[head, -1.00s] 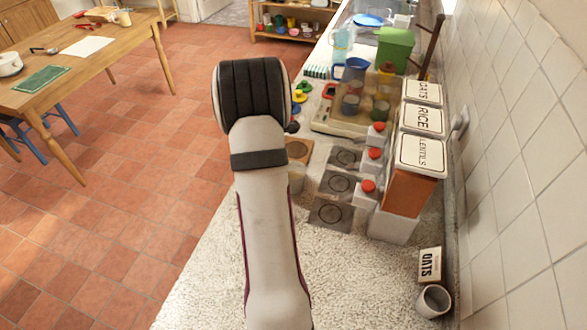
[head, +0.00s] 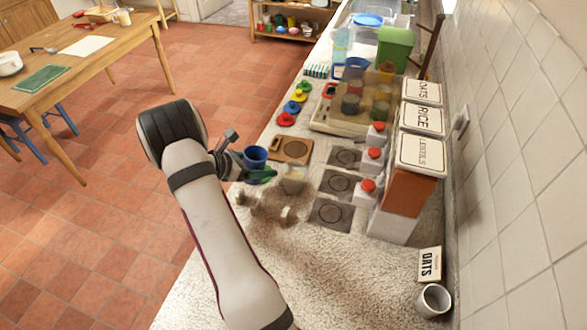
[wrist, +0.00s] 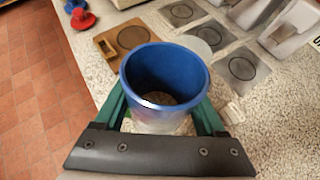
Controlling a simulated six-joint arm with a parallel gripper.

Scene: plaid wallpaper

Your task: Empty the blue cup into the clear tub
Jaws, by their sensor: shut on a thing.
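The blue cup (head: 255,154) is held by my gripper (head: 260,172) near the counter's left edge in the head view. It looks roughly upright. In the wrist view the cup (wrist: 160,62) stands between the two green fingers of my gripper (wrist: 163,102), which are shut on its sides. Its mouth faces the camera; what lies at its bottom is not clear. The clear tub (head: 293,180) stands on the counter just right of the cup, apart from it. In the wrist view a pale tub (wrist: 204,38) shows partly behind the cup's right rim.
A wooden board with a dark ring (head: 292,150) lies behind the tub. Dark square pads (head: 338,186) lie to the right, beside red-topped dispensers (head: 368,188).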

